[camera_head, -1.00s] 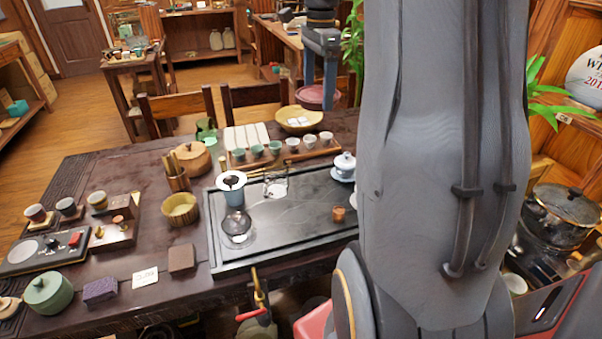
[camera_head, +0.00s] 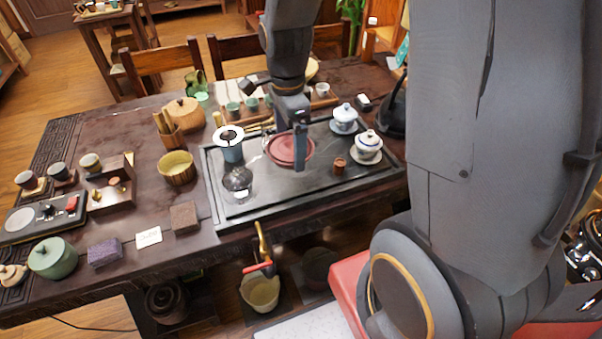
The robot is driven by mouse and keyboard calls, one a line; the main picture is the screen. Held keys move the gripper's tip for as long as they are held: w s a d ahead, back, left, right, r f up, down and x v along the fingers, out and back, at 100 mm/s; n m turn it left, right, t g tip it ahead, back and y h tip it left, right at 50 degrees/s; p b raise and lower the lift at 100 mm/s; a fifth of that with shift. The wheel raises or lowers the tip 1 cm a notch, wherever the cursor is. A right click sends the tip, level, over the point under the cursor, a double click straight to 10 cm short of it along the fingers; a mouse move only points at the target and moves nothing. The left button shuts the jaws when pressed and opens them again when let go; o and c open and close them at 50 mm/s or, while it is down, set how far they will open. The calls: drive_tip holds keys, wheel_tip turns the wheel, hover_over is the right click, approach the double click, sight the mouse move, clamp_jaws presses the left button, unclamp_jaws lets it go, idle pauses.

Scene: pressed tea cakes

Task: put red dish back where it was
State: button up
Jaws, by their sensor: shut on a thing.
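The red dish (camera_head: 283,151) is a round, dark red, shallow piece. It shows over the middle of the dark tea tray (camera_head: 250,203), behind the small brown cup. My gripper (camera_head: 299,152) points down at the dish's right side and is shut on it. One finger shows in front of the dish; the other is hidden. I cannot tell whether the dish touches the tray or hangs just above it.
A white-rimmed strainer on a cup (camera_head: 229,139) and a glass pot (camera_head: 238,181) stand left of the dish. A small brown cup (camera_head: 339,166) and lidded white bowls (camera_head: 367,147) stand right. A row of small cups (camera_head: 250,104) is behind.

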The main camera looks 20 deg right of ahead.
sight(291, 147)
drive_tip(key=f, duration=0.4)
drive_tip(key=shift+d+f+p, duration=0.2)
drive_tip(key=shift+f+p, duration=0.05)
drive_tip(key=shift+p, duration=0.05)
drive_tip(key=shift+w+f+p, duration=0.1)
drive_tip(key=shift+f+p, duration=0.2)
drive_tip(key=shift+f, duration=1.9)
drive_tip(key=shift+f, duration=0.1)
drive_tip(key=o, duration=1.2)
drive_tip(key=shift+c, duration=0.2)
